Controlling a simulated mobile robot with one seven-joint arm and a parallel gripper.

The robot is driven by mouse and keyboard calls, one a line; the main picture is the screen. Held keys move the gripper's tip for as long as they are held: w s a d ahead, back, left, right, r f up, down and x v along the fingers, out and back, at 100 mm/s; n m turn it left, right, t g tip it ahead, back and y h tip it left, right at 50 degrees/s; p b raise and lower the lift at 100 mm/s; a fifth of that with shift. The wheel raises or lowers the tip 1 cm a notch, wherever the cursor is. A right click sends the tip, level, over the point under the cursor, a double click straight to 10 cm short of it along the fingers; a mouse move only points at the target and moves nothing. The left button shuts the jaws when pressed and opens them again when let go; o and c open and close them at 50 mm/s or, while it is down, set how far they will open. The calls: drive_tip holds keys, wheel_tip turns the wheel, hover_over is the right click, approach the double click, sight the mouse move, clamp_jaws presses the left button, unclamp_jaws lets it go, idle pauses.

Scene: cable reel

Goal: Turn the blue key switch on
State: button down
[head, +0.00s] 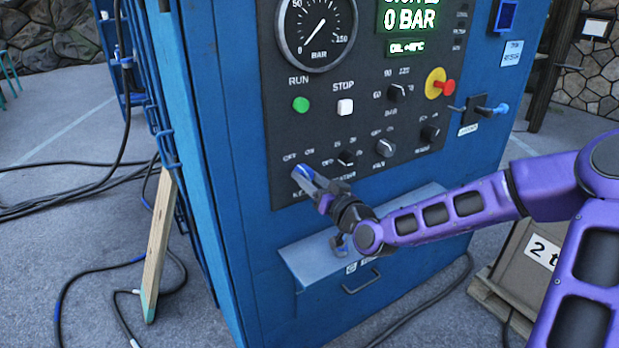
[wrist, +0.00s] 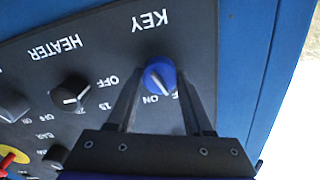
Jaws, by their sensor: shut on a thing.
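The blue key switch (wrist: 160,77) is a round knob with a white line, on the dark control panel (wrist: 100,35). KEY is printed beside it, upside down in the wrist view. My gripper (wrist: 161,90) has one finger on each side of the knob and is shut on it. The white line slants toward the lower right, toward the partly hidden OFF label; ON is just left of it. In the head view, my gripper (head: 305,181) reaches the panel's lower left corner and largely covers the knob.
The heater knob (wrist: 71,94) is beside the key switch. A green RUN button (head: 301,104), a white STOP button (head: 345,107) and a red emergency knob (head: 446,87) are above. A sloped shelf (head: 315,264) juts out below the panel. Cables lie on the floor.

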drive_tip(key=m+p, duration=0.1)
drive_tip(key=m, duration=0.4)
drive_tip(key=shift+r, duration=0.1)
drive_tip(key=shift+m+p, duration=0.6)
drive_tip(key=shift+m, duration=1.9)
drive_tip(key=shift+c, duration=1.5)
unclamp_jaws()
